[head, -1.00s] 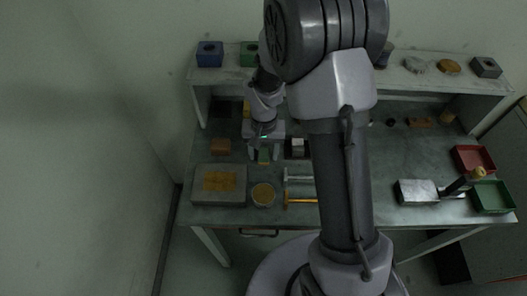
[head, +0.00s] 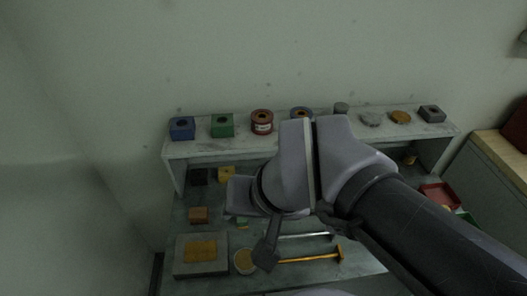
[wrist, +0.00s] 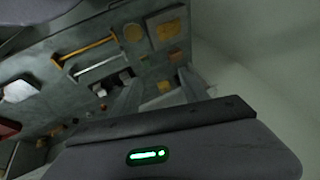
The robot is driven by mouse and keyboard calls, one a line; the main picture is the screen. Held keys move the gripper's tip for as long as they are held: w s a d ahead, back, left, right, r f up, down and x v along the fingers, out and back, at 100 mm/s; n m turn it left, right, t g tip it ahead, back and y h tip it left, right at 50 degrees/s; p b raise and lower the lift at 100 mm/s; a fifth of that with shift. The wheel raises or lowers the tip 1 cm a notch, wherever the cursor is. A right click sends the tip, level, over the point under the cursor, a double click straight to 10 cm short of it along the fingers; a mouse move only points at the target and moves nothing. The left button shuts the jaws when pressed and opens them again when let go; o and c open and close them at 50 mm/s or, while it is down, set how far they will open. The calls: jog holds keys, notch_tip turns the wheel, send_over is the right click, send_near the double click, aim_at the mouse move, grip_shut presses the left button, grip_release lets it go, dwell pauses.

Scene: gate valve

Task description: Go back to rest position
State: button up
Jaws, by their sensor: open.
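My gripper (wrist: 160,92) shows in the wrist view, with its two fingers spread apart and nothing between them. It is above the green-grey workbench (wrist: 75,100), clear of its top. In the head view my arm crosses the bench from the lower right, and I cannot make out the fingers there.
A raised shelf (head: 290,135) holds a blue block (head: 182,128), a green block (head: 222,125), a red spool (head: 262,122) and other parts. On the bench lie a grey plate with a yellow patch (head: 201,251), an orange-handled tool (head: 310,257) and a red tray (head: 440,196).

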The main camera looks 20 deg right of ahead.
notch_tip(320, 180, down, 10)
jog(key=s+b, duration=0.2)
jog(key=b, duration=0.7)
jog(key=shift+a+r+t+b, duration=0.25)
jog(key=shift+t+b, duration=0.05)
jog(key=shift+b, duration=0.1)
